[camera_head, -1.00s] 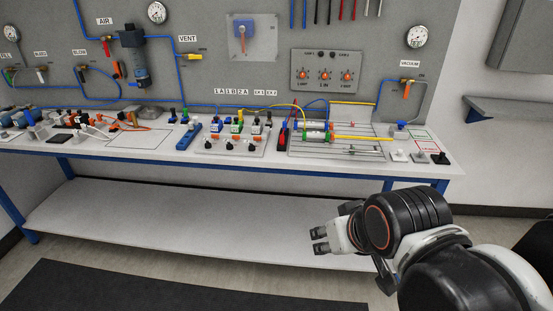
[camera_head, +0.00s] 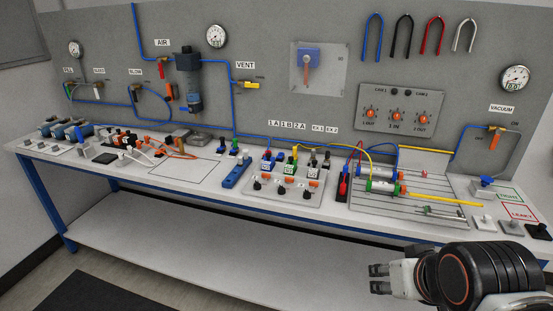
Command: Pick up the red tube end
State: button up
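A red U-shaped tube (camera_head: 433,36) hangs on the grey back panel at the upper right, between a black tube and a white tube, with both ends pointing down. A red tool-like piece (camera_head: 343,184) stands on the bench left of the cylinder plate, with a thin red line near it; I cannot tell if that line is a tube end. My gripper (camera_head: 378,279) is at the lower right, in front of the bench, pointing left. Its two fingers are apart with nothing between them. It is well away from both red things.
The bench top (camera_head: 178,170) is crowded with fittings, valve blocks and a blue manifold (camera_head: 236,171). Two cylinders lie on a slotted plate (camera_head: 362,211) with yellow and blue tubes. A lower shelf (camera_head: 220,262) is bare. Gauges and valves cover the panel.

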aim_at(342, 191)
jog(key=i+l, duration=0.1)
jog(key=i, duration=0.35)
jog(key=i+u, duration=0.1)
jog(key=i, duration=0.35)
jog(key=l, duration=0.05)
